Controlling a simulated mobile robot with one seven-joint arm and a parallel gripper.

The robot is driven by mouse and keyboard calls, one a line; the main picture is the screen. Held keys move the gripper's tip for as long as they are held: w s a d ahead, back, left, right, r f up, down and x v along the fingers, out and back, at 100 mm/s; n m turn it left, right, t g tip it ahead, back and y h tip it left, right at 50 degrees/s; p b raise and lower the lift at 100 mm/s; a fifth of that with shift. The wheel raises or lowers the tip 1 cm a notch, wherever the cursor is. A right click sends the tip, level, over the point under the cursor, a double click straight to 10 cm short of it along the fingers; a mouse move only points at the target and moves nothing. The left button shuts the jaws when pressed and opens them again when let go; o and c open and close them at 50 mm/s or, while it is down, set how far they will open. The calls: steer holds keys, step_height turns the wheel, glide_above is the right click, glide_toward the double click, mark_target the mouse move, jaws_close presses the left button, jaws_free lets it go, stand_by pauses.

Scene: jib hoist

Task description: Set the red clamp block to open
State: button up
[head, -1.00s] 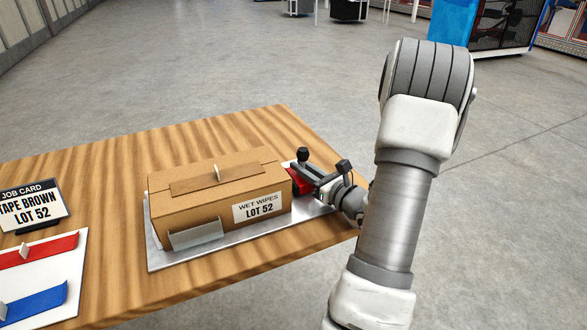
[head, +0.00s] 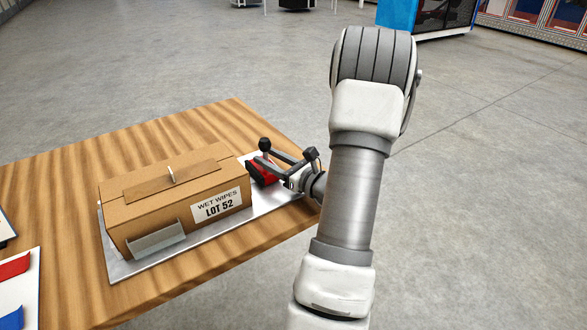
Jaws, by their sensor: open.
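The red clamp block (head: 263,173) sits on the right end of the metal plate (head: 120,270), beside the right end of a cardboard box (head: 150,208) labelled "WET WIPES LOT 52". My gripper (head: 268,152) is open, its two dark fingers reaching left to the red block from the right. The fingers partly cover the block, so I cannot tell whether they touch it or how the block is set.
The box has a flap with a small upright tab on top and a grey bracket (head: 157,240) at its front. The wooden table (head: 60,180) is clear behind the box. A white board with red and blue strips (head: 15,290) is at the left edge.

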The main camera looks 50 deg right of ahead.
steer(key=s+p, duration=0.1)
steer(key=s, duration=1)
steer(key=s+p, duration=0.1)
steer(key=s, duration=0.4)
steer(key=shift+s+d+p, duration=0.25)
steer(key=shift+s+p, duration=0.1)
